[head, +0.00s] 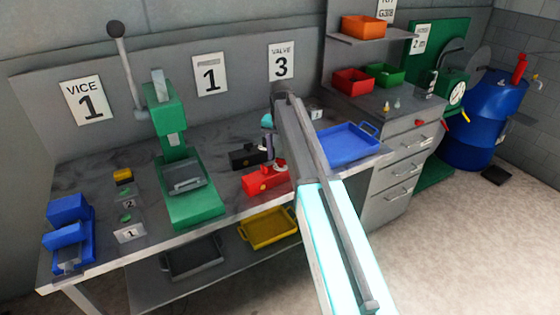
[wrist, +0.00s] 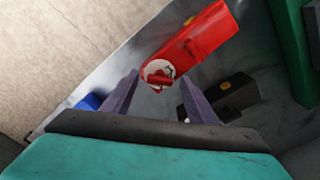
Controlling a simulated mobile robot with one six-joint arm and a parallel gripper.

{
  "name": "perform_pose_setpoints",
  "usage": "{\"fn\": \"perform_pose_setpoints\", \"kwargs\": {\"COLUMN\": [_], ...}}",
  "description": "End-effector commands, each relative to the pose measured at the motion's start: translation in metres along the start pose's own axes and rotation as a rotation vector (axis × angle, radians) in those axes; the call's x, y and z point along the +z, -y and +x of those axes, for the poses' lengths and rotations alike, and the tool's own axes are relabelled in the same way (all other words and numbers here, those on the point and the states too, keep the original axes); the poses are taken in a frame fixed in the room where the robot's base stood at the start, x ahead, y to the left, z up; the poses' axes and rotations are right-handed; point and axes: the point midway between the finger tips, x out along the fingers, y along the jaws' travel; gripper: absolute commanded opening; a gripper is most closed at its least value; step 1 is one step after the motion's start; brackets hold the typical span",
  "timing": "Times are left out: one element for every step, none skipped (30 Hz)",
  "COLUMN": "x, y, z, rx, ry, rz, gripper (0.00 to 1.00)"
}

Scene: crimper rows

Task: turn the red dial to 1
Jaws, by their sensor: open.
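The red dial (wrist: 159,73) is a red knob on a pale marked disc at the end of a red block-shaped unit (wrist: 198,36). In the wrist view it lies just beyond the fingertips of my gripper (wrist: 155,90), roughly between them. The jaws are open and empty, and I see no clear contact with the knob. The dial's markings are too small to read. In the head view the red unit (head: 262,181) lies on the bench, and my gripper (head: 271,150) is just above its right end, partly hidden by my arm.
A black unit (head: 246,157) sits behind the red one; it also shows in the wrist view (wrist: 228,96). A green press (head: 190,200) stands to the left and a blue tray (head: 345,144) to the right. A yellow tray (head: 268,228) is on the lower shelf.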

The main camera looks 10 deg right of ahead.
Motion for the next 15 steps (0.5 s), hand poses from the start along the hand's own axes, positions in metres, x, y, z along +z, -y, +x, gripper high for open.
{"fn": "perform_pose_setpoints", "kwargs": {"x": [0.0002,0.0001,0.0001,0.0001,0.0,0.0,0.0,0.0,-0.0001,-0.0001,-0.0001,-0.0001,-0.0001,-0.0001,-0.0002], "y": [-0.0002,-0.0002,-0.0002,-0.0002,-0.0002,-0.0002,-0.0002,-0.0002,-0.0002,-0.0002,-0.0003,-0.0003,-0.0003,-0.0003,-0.0003], "z": [0.0059,0.0074,0.009,0.01,0.0107,0.0113,0.0116,0.0117,0.0117,0.0117,0.0116,0.0115,0.0115,0.0114,0.0114], "rx": [0.0,0.0,0.0,0.0,0.0,0.0,0.0,0.0,0.0,0.0,0.0,0.0,0.0,0.0,0.0], "ry": [0.0,0.0,0.0,0.0,0.0,0.0,0.0,0.0,0.0,0.0,0.0,0.0,0.0,0.0,0.0], "rz": [0.0,0.0,0.0,0.0,0.0,0.0,0.0,0.0,0.0,0.0,0.0,0.0,0.0,0.0,0.0], "gripper": [0.53,0.53,0.53,0.53,0.53,0.53,0.53,0.53,0.53,0.53,0.53,0.53,0.53,0.53,0.53]}}
